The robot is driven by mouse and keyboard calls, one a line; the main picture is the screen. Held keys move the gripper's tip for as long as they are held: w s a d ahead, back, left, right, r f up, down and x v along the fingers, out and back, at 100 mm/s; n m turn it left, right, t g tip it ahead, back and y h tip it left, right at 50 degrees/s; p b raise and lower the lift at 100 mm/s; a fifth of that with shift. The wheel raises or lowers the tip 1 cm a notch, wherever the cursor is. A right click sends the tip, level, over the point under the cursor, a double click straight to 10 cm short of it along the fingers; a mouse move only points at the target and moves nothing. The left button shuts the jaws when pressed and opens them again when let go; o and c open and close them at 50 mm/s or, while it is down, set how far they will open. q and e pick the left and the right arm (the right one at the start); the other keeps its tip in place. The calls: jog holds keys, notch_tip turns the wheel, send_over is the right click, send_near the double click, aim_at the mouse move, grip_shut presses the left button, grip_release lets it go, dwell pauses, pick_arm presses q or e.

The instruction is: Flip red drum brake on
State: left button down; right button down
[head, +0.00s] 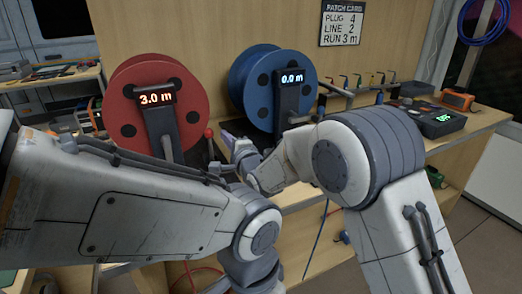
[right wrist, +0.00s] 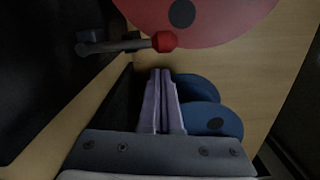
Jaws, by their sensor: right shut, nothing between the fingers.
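The red drum (head: 187,82) stands on the bench with a 3.0 m display (head: 156,97) on its dark post. Its brake lever, with a red ball knob (head: 209,133), stands to the right of the post. In the right wrist view the red knob (right wrist: 165,41) sits at the end of a grey rod, with the red drum (right wrist: 215,15) beyond. My right gripper (head: 228,141) is shut and empty, just right of the knob in the head view. Its fingertips (right wrist: 161,71) show a small gap from the knob. My left gripper is out of view; only its arm shows.
The blue drum (head: 254,80), reading 0.0 m, stands close to the right of my right gripper. A patch card (head: 342,23) hangs on the back panel. A dark device (head: 435,119) lies on the bench at right. My arms cover much of the bench front.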

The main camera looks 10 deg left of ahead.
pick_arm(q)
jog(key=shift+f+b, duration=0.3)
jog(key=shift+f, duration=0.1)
pick_arm(e)
jog(key=shift+s+a+r+n, duration=0.3)
jog(key=shift+s+a+n, duration=0.2)
jog(key=shift+a, duration=0.25)
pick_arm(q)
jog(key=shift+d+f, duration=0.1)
pick_arm(e)
jog(key=shift+s+d, duration=0.1)
